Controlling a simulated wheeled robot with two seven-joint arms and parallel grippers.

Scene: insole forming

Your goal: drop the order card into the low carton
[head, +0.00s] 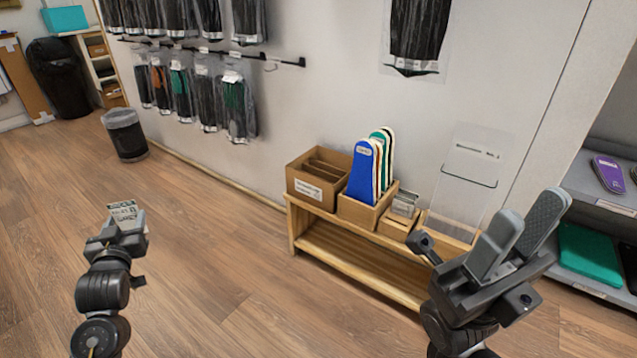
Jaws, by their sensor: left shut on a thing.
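My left gripper (126,222) is at the lower left, shut on the order card (122,211), a small pale card with dark print that stands up from the jaws. The gripper hides the card's lower part. A low brown carton (305,187) with a white label on its front sits at the left end of a wooden bench, to the right of and beyond my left gripper. Its top is open, with brown dividers or contents inside. My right gripper (534,207) is at the lower right, open and empty, in front of the bench's right end.
The wooden bench (350,257) also bears a box of upright blue, green and white insoles (364,170), a small card box (403,206) and a clear sign (468,180). A bin (125,135) stands by the wall. Shelves are at right. The floor (200,260) between my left gripper and the bench is clear.

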